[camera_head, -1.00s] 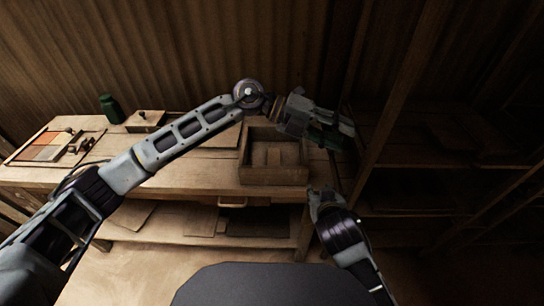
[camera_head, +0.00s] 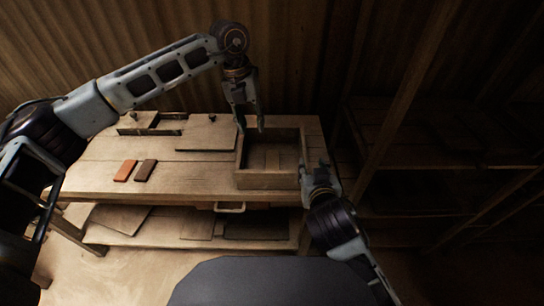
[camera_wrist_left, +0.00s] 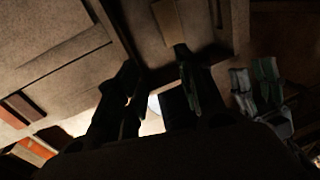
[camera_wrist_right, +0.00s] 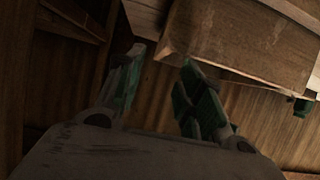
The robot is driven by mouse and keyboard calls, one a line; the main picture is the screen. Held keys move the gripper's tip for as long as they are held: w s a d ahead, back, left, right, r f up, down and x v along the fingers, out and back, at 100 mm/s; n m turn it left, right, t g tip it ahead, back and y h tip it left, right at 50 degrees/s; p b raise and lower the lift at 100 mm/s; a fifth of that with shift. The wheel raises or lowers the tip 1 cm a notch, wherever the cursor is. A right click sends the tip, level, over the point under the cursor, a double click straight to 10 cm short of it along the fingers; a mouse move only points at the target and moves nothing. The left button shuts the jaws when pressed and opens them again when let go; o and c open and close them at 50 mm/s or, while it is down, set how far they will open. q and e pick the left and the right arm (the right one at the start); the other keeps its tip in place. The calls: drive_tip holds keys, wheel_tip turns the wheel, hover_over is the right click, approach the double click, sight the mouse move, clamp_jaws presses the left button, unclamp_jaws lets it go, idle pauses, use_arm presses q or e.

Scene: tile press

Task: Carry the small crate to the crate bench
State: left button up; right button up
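The small crate (camera_head: 266,182) is an open wooden box with a plank-like piece inside, at the right end of the wooden workbench. My left gripper (camera_head: 249,128) points down at the crate's far left side. In the left wrist view its fingers (camera_wrist_left: 155,62) are spread, with a crate wall (camera_wrist_left: 112,28) close ahead. My right gripper (camera_head: 317,174) is beside the crate's right side, near the front corner. In the right wrist view its fingers (camera_wrist_right: 162,60) are apart, with the crate corner (camera_wrist_right: 240,40) just beyond. I cannot tell whether either gripper touches the crate.
A dark shelf rack (camera_head: 440,165) and a post (camera_head: 405,90) stand right.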

use_arm(q)
drive_tip(key=r+n+y, duration=0.1)
drive_tip(key=r+y, duration=0.1)
hover_over(241, 146)
drive_tip(key=shift+a+f, duration=0.1)
drive_tip(key=shift+f, duration=0.1)
use_arm(e)
drive_tip(key=shift+w+a+r, duration=0.25)
drive_tip(key=shift+w+r, duration=0.05)
drive_tip(key=shift+r, duration=0.3)
use_arm(q)
drive_tip(key=shift+f, duration=0.2)
use_arm(e)
drive_tip(key=shift+w+f, duration=0.1)
drive_tip(key=shift+w, duration=0.1)
